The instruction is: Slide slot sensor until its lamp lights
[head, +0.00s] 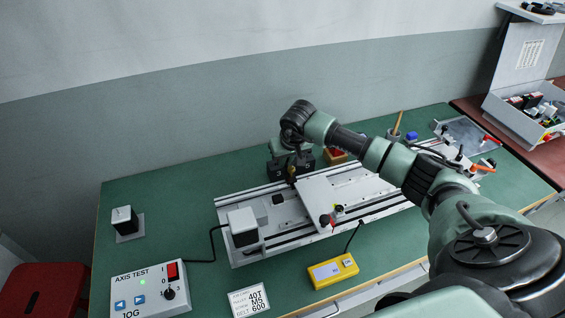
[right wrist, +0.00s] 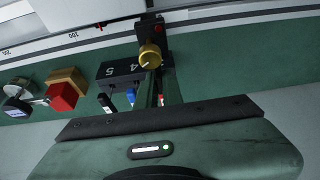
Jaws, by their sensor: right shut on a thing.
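The slot sensor (right wrist: 152,30) is a small dark block with a brass knob (right wrist: 149,56), at the edge of the gantry rail in the right wrist view. A tiny red spot shows on it; I cannot tell whether this is a lit lamp. My right gripper (right wrist: 158,88) is shut on the sensor, its fingers close behind the knob. In the head view my right gripper (head: 291,172) reaches over the gantry to its far rail, and mostly hides the sensor. The gantry (head: 325,230) carries a pale plate (head: 318,197). My left gripper is out of view.
A black block marked with digits (right wrist: 122,71) stands close beside the sensor. A red-topped block (right wrist: 62,95) and a dial gauge lie farther left. In the head view, an AXIS TEST box (head: 148,290), a yellow meter (head: 333,270) and a label card (head: 249,301) lie in front.

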